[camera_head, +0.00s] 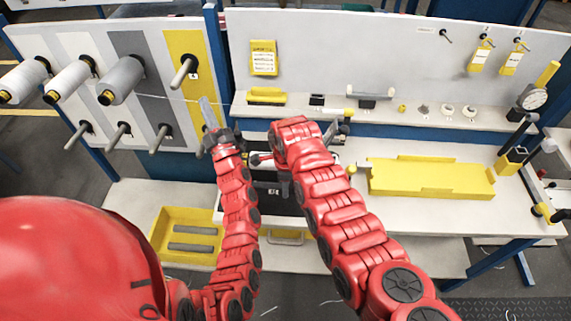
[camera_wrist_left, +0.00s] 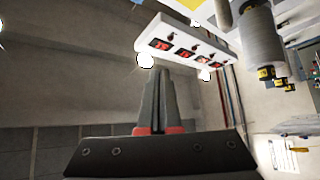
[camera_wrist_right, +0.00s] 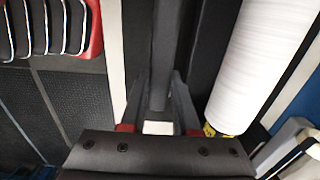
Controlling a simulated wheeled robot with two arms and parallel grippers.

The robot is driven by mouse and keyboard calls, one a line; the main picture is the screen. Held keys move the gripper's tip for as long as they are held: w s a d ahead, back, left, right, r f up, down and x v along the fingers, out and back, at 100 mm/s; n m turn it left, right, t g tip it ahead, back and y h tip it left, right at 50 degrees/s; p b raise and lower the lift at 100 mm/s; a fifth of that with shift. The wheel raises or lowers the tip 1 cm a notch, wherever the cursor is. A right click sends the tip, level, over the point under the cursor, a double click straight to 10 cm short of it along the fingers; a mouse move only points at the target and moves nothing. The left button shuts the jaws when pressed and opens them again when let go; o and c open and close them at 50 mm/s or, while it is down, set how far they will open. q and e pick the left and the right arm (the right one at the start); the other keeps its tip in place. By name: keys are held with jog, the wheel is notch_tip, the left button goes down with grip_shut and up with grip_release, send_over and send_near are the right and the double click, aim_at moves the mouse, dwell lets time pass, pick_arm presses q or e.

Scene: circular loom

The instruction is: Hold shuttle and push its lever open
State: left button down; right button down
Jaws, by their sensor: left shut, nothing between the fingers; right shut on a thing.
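My left gripper (camera_wrist_left: 160,75) is shut and empty, its fingertips together in the left wrist view. In the head view the left gripper (camera_head: 222,138) is raised beside the yellow strip of the spool panel. My right gripper (camera_wrist_right: 167,90) is shut on a dark grey bar (camera_wrist_right: 165,40), apparently part of the shuttle, in the right wrist view. A white thread roll with a yellow end (camera_wrist_right: 255,65) lies just right of the bar. In the head view my right arm hides most of this grip. I cannot make out the lever or whether it is open.
A spool panel with white rolls (camera_head: 72,78) stands at the left. A yellow tray (camera_head: 430,178) lies on the right worktop, and a yellow bin (camera_head: 205,218) sits on the lower shelf. A black box (camera_head: 270,198) is behind my arms. The right worktop front is clear.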

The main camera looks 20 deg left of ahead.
pick_arm(q)
jog(key=w+a+f+m+h, duration=0.1)
jog(key=w+a+m+h, duration=0.2)
jog(key=w+h, duration=0.75)
jog(key=w+d+m+g+h, duration=0.2)
jog(key=w+d+m+h, duration=0.4)
jog(key=w, duration=0.4)
jog(key=s+d+f+m+g+h, duration=0.1)
jog(key=s+m+g, duration=0.1)
jog(key=s+g, duration=0.2)
jog(key=s+d+f+m+g+h, duration=0.1)
jog(key=s+g, duration=0.4)
jog(key=s, duration=0.5)
jog(key=s+d+f+m+g+h, duration=0.1)
jog(key=s+m+g+h, duration=0.1)
jog(key=s, duration=0.5)
jog(key=shift+s+d+f+m+g+h, duration=0.1)
jog(key=shift+s+f+m+g+h, duration=0.1)
jog(key=shift+m+g, duration=0.35)
jog(key=shift+s+d+f+m+g+h, duration=0.1)
jog(key=shift+s+f+m+g, duration=0.2)
jog(key=shift+g, duration=0.45)
jog(key=shift+x, duration=4.3)
